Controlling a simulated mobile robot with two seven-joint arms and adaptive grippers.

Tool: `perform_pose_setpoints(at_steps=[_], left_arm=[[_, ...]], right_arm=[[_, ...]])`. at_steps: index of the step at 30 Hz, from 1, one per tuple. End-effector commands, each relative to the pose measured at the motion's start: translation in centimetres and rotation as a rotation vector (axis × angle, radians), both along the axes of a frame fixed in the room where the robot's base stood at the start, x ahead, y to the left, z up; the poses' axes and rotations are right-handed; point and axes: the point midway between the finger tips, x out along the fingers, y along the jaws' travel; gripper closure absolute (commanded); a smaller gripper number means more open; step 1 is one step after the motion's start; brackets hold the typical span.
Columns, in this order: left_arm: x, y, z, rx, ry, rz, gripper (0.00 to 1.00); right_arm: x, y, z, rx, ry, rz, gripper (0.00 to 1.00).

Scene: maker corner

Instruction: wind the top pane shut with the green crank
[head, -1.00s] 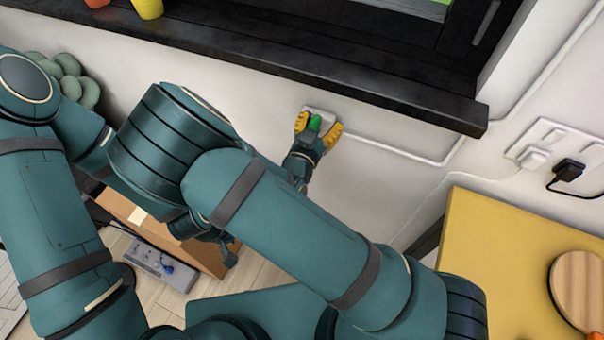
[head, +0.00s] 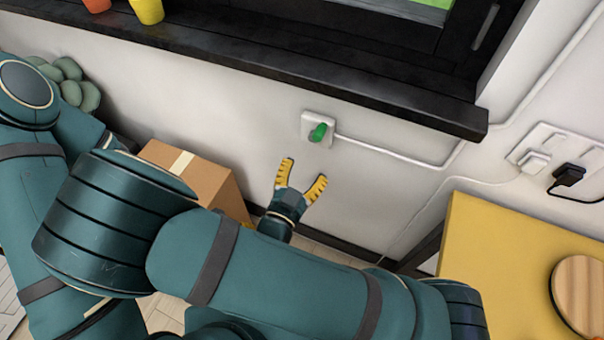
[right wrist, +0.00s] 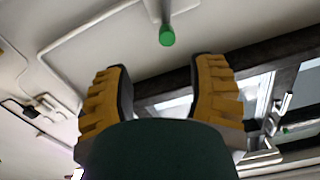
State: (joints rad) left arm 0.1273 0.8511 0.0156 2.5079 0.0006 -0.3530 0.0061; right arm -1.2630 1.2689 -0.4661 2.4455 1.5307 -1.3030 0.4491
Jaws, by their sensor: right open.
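The green crank (head: 318,132) sticks out of a white wall plate (head: 308,119) below the dark window sill. It also shows in the right wrist view (right wrist: 167,36), beyond my fingertips. My right gripper (head: 304,172) is open and empty, below the crank and apart from it. Its yellow fingers also stand wide apart in the right wrist view (right wrist: 160,72). The window frame (head: 460,45) shows only in part at the top of the head view, so I cannot tell how the top pane stands there. My left gripper is not in view.
The dark sill (head: 250,66) juts out above the crank, with an orange and a yellow cup (head: 147,10) on it. A cardboard box (head: 196,178) stands at the wall on the left. A yellow table (head: 500,250) is at the right. A white cable runs right from the plate.

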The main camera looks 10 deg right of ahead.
Motion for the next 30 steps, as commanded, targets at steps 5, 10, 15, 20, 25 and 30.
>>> perform_pose_setpoints(at_steps=[5, 10, 15, 20, 25, 30], left_arm=[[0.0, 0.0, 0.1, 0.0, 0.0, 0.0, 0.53], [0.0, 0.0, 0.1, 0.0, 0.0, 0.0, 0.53], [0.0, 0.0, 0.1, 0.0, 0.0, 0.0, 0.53], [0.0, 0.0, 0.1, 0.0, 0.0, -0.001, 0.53], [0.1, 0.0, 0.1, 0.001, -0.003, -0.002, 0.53], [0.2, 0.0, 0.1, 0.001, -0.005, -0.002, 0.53]], right_arm=[[-0.7, 0.4, 0.0, -0.001, 0.001, 0.0, 0.43], [-0.7, 0.5, 0.0, -0.001, 0.001, 0.0, 0.43], [-0.7, 0.4, -0.2, 0.002, 0.01, 0.0, 0.69], [0.1, -0.4, -2.8, 0.036, 0.148, 0.005, 1.0], [0.6, -1.5, -8.5, 0.139, 0.454, 0.047, 1.0], [-0.1, -1.6, -13.3, 0.267, 0.741, 0.134, 1.0]])
